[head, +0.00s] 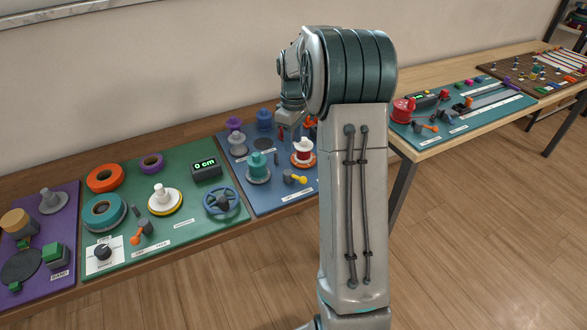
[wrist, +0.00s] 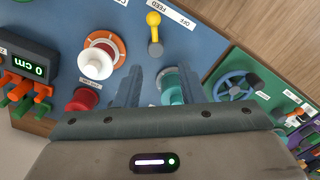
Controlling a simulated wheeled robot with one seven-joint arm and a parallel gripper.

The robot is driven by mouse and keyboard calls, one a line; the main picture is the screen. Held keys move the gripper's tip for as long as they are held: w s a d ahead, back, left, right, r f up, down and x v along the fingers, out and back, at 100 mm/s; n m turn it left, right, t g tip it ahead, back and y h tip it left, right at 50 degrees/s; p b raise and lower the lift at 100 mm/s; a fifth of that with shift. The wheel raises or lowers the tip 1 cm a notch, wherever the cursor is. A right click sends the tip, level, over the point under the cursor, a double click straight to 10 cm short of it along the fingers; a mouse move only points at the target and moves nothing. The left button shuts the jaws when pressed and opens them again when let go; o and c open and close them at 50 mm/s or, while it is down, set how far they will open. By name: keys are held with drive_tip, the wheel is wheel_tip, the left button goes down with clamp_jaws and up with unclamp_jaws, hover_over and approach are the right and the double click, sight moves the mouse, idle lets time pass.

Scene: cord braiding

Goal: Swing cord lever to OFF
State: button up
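The cord lever (wrist: 154,30) has a yellow knob on a dark pivot and stands on the blue board (wrist: 205,45). In the wrist view its knob points up, toward the FEED end of a white label (wrist: 172,12); the OFF end lies to the right. In the head view the lever (head: 295,179) shows at the board's front edge, left of my arm. My gripper (wrist: 158,85) is open and empty above the board, with the lever beyond its fingertips and apart from them. In the head view the gripper (head: 289,125) is small and partly hidden.
A blue wheel (wrist: 236,86) is on the green board to the right. A 0 cm display (wrist: 27,65) is at left.

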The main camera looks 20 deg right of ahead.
hover_over(298, 177)
drive_tip(key=f, duration=0.6)
drive_tip(key=shift+d+f, duration=0.1)
drive_tip(key=shift+d, duration=0.25)
drive_tip(key=f, duration=0.4)
drive_tip(key=f+p, duration=0.1)
drive_tip(key=f, duration=0.2)
drive_tip(key=shift+a, duration=0.25)
